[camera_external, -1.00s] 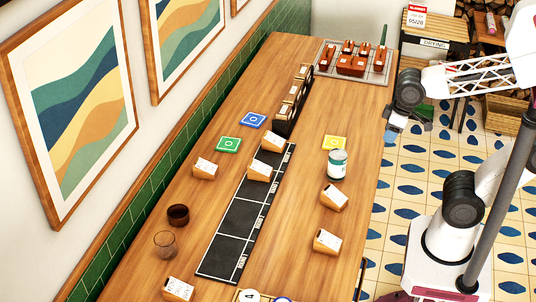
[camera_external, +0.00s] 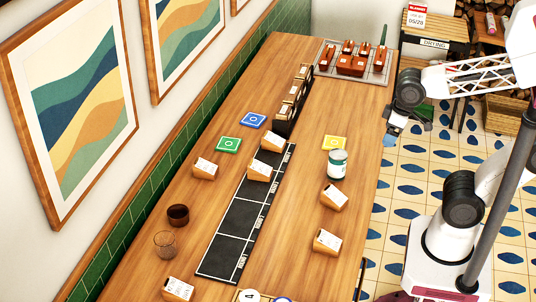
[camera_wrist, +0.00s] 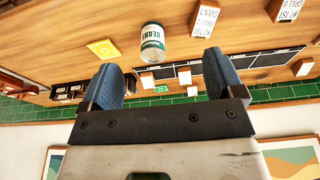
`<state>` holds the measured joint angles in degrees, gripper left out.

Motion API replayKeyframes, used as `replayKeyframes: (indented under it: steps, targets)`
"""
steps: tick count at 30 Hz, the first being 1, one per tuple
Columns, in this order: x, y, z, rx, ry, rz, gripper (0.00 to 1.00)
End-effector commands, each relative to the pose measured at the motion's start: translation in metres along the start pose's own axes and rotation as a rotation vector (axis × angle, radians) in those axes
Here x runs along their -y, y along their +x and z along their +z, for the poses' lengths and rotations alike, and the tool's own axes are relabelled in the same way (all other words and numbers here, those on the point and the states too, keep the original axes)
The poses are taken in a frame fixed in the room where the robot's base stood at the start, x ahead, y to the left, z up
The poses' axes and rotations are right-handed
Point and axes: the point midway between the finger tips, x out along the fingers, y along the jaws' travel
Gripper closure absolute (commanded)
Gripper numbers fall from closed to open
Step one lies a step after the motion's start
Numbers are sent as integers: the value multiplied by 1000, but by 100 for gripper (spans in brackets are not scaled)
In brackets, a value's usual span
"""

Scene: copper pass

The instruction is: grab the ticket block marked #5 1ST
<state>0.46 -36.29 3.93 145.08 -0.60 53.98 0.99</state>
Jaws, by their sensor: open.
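Several wooden ticket blocks with white faces stand on the table. In the external view two are right of the black strip, an upper one (camera_external: 334,197) and a lower one (camera_external: 327,242). Two are at the strip's upper end (camera_external: 272,141) (camera_external: 262,169), one is left of it (camera_external: 205,168), and one is at the lower left (camera_external: 178,289). None can be read surely as #5 1ST. In the wrist view two blocks (camera_wrist: 206,19) (camera_wrist: 288,8) show upside-down writing. My gripper (camera_external: 390,139) is open and empty beyond the table's right edge; its blue fingers show in the wrist view (camera_wrist: 160,75).
A can of beans (camera_external: 337,165) stands near the yellow card (camera_external: 334,143). Two glasses (camera_external: 178,215) (camera_external: 165,244) stand left of the black strip (camera_external: 240,218). A dark rack (camera_external: 291,103) and a tray (camera_external: 324,66) of reddish-brown things are farther up.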

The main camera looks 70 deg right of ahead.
Motion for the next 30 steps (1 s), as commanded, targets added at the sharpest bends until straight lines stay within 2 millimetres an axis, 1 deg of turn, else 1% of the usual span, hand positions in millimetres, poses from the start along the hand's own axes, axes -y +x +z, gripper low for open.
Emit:
replayKeyframes:
  steps: [8,11,14,17,20,26,30]
  targets:
    - [0,0,-3,-4,11,-1,13]
    - [1,0,-10,-13,43,-3,13]
    - [2,0,-23,-33,105,-7,13]
    - [4,2,-42,-62,199,-17,13]
    - [7,4,-68,-97,320,-33,13]
    - [14,13,-125,-173,599,-88,13]
    - [19,23,-165,-222,797,-140,13]
